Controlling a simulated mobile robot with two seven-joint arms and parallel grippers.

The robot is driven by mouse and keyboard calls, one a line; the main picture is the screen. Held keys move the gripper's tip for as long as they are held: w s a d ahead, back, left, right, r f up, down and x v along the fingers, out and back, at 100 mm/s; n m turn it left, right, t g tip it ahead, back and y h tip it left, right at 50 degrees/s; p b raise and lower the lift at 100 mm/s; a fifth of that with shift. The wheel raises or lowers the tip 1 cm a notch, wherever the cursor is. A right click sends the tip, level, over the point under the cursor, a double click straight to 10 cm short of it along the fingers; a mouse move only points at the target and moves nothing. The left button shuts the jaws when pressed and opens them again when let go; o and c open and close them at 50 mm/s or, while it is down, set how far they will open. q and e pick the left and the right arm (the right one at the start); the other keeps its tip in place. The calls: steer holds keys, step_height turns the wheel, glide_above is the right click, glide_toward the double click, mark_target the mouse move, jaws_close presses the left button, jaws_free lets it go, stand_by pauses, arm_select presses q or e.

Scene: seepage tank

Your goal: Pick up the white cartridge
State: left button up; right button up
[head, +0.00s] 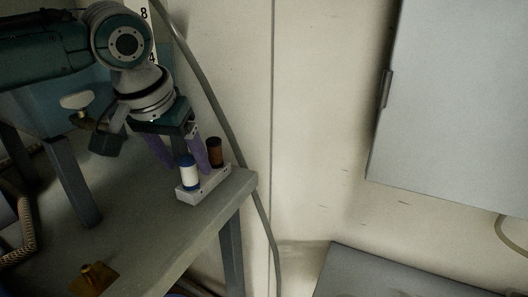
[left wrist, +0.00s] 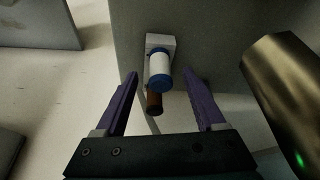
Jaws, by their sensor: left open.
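The white cartridge (head: 189,173), with blue ends, stands upright in a small pale holder block (head: 212,185) near the table's corner. It also shows in the left wrist view (left wrist: 159,66), blue end toward the camera. A brown cartridge (head: 215,151) stands beside it in the same block, partly hidden in the left wrist view (left wrist: 154,103). My left gripper (head: 187,165) is open, its purple fingers pointing down at the block. In the left wrist view, the white cartridge appears between the fingertips (left wrist: 160,74); contact cannot be told. My right gripper is not in view.
The grey table (head: 150,215) ends just right of the block. A brass fitting (head: 93,278) sits at its front, and a ribbed hose (head: 22,230) lies at left. A grey cable (head: 222,125) runs down the wall behind. A grey cabinet (head: 455,100) hangs at right.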

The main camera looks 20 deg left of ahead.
arm_select(q)
steer(key=x, duration=0.2)
steer(key=shift+w+f, duration=0.1)
steer(key=shift+f, duration=0.15)
jaws_close()
stand_by(0.4)
